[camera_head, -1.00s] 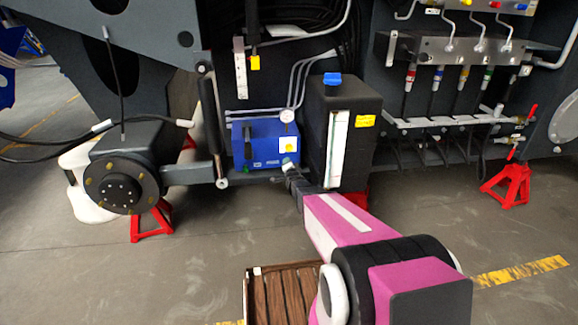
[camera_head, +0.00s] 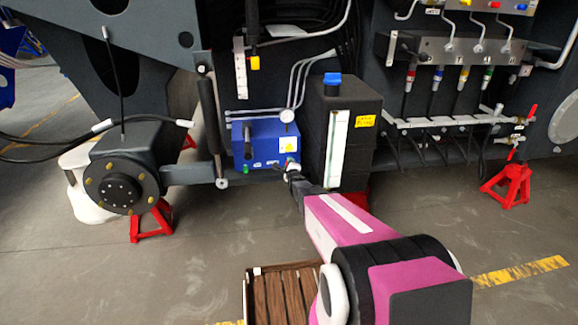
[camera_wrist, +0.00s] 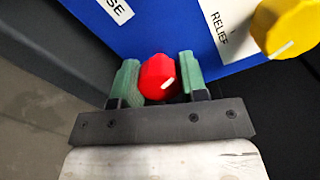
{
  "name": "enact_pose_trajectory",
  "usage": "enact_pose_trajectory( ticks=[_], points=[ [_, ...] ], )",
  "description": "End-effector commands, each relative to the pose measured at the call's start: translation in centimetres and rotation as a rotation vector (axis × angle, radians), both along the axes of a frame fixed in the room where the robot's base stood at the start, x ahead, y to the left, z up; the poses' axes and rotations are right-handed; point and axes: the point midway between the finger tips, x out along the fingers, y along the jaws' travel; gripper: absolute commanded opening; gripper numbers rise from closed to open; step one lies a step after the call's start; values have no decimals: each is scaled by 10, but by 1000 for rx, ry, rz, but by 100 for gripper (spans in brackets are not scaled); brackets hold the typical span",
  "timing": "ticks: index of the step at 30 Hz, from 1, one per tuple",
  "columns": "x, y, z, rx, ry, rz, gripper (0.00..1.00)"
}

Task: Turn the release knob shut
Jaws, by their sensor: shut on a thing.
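The release knob, a red faceted knob with a white pointer line (camera_wrist: 157,78), sits on the blue hand-pump block (camera_wrist: 180,30) in the wrist view. My gripper (camera_wrist: 158,82) has its two green fingers shut on the knob, one on each side. The pointer line slants towards the lower right of the wrist view. A label ending in "SE" lies above the knob. In the head view the blue block (camera_head: 262,142) stands low on the chassis, and my gripper (camera_head: 288,172) reaches its lower right corner. The knob itself is too small to make out there.
A yellow knob (camera_wrist: 288,28) beside a "RELIEF" label is right of my gripper. A black tank with a blue cap (camera_head: 332,79) stands right of the block. Red stands (camera_head: 508,183) and a wooden slatted pallet (camera_head: 284,296) are on the floor.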

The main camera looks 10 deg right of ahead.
Motion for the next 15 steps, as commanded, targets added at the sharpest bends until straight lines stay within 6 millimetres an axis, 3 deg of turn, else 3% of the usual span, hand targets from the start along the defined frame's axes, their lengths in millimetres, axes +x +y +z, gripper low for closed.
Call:
enact_pose_trajectory(
  ticks=[15],
  points=[
    [-1, -1, -1, 334, 5, -2, 16]
  ],
)
